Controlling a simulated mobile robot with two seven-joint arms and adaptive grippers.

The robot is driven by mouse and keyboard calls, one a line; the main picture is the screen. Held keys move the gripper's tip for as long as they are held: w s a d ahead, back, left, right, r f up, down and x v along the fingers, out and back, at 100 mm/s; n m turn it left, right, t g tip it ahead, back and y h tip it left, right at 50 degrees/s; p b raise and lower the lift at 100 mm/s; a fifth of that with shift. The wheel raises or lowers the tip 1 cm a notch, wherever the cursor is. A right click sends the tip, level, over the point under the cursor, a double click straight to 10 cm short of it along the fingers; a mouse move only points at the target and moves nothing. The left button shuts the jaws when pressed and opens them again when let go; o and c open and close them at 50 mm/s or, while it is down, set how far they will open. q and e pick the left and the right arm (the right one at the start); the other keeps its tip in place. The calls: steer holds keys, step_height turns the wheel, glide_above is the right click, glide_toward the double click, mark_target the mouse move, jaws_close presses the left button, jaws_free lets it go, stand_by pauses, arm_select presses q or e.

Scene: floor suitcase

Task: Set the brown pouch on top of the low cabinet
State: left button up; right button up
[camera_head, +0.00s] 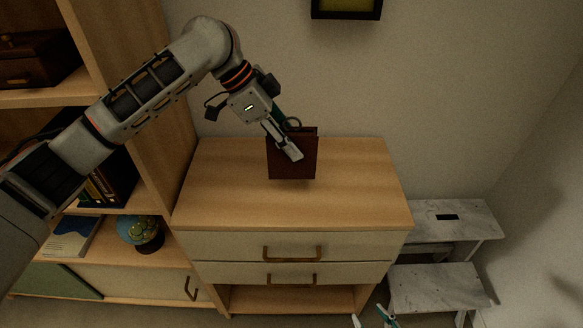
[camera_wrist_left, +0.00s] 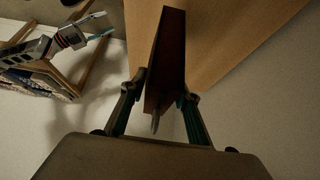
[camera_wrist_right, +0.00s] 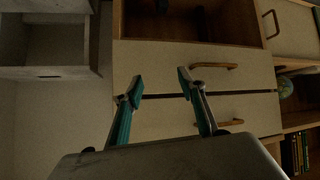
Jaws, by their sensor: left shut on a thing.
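The brown pouch (camera_head: 291,160) is a dark, flat, upright rectangle over the top of the low cabinet (camera_head: 220,190), towards its back. I cannot tell whether its lower edge touches the wood. My left gripper (camera_head: 289,146) is shut on the pouch at its upper part. In the left wrist view the pouch (camera_wrist_left: 168,62) stands edge-on between the two fingers. My right gripper (camera_head: 374,318) shows only its fingertips at the bottom edge of the head view. In the right wrist view it (camera_wrist_right: 160,85) is open and empty in front of the cabinet drawers (camera_wrist_right: 150,110).
A wooden shelf unit (camera_head: 165,110) stands left of the cabinet, with a globe (camera_head: 140,232), books (camera_head: 108,185) and a dark box (camera_head: 35,58). A grey step stool (camera_head: 440,285) stands at the right. The cabinet top around the pouch is clear. A frame (camera_head: 346,8) hangs on the wall.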

mark_target(291, 165)
arm_select(q)
step_height(291, 165, down, 4)
steer(key=shift+r, duration=0.25)
step_height(291, 165, down, 4)
steer(key=shift+b, duration=0.75)
arm_select(e)
steer(key=shift+w+d+f, duration=0.15)
steer(key=shift+w+d, duration=0.15)
steer(key=shift+w, duration=0.3)
arm_select(q)
steer(key=o, duration=1.3)
steer(key=shift+c, duration=0.2)
steer(key=shift+r, duration=0.1)
